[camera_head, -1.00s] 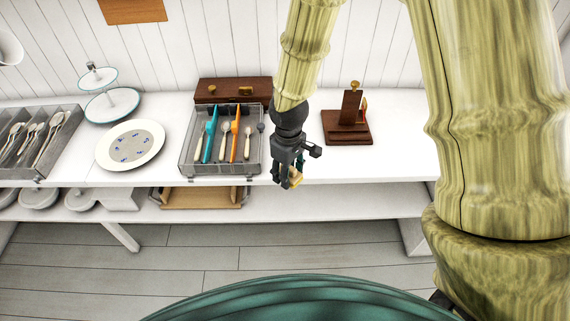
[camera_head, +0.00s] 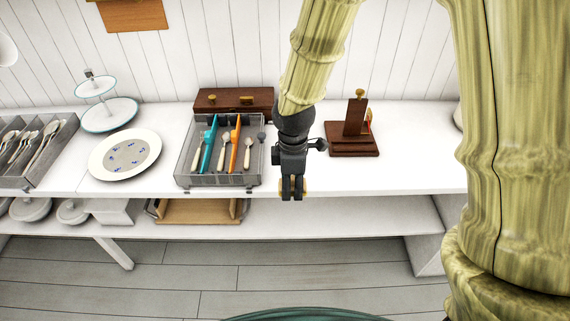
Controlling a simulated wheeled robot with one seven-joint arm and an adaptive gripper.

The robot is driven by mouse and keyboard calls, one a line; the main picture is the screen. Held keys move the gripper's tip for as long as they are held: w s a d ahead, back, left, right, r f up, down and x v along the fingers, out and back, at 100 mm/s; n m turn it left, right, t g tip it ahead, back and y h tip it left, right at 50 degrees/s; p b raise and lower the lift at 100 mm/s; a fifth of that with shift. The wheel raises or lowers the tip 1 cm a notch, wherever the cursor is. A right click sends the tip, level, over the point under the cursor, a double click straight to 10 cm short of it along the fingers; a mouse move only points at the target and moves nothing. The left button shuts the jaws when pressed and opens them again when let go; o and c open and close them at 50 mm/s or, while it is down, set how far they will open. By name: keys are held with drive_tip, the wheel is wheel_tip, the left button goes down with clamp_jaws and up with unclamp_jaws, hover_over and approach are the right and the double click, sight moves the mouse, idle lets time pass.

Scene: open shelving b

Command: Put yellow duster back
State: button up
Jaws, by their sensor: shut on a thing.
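My gripper (camera_head: 293,195) hangs just in front of the upper shelf's front edge, to the right of the cutlery tray, fingers pointing down. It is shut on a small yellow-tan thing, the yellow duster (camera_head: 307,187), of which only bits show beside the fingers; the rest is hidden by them. A dark brown wooden stand (camera_head: 355,120) with an upright post and a gold knob stands on the shelf, to the right of and behind my gripper.
The white upper shelf (camera_head: 410,165) is clear right of the stand. A grey cutlery tray (camera_head: 185,165) is left of my gripper, with a brown box (camera_head: 222,101) behind it. A plate (camera_head: 105,158), a tiered stand (camera_head: 110,117) and another cutlery tray (camera_head: 45,168) are farther left. A lower shelf (camera_head: 350,218) lies beneath.

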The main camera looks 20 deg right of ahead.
drive_tip(key=w, duration=0.3)
drive_tip(key=w+d+p, duration=0.1)
drive_tip(key=w, duration=0.3)
drive_tip(key=w+f, duration=0.1)
drive_tip(key=w, duration=0.3)
drive_tip(key=shift+w+d+p, duration=0.1)
drive_tip(key=shift+d+p, duration=0.2)
drive_tip(key=shift+p, duration=0.1)
drive_tip(key=shift+f+p, duration=0.35)
drive_tip(key=shift+f, duration=1.45)
drive_tip(key=shift+f, duration=0.1)
drive_tip(key=o, duration=1)
drive_tip(key=shift+w, duration=0.1)
drive_tip(key=shift+o, duration=0.4)
wheel_tip(320, 180, up, 12)
drive_tip(key=b, duration=0.1)
drive_tip(key=shift+s+b, duration=0.2)
drive_tip(key=shift+b, duration=0.1)
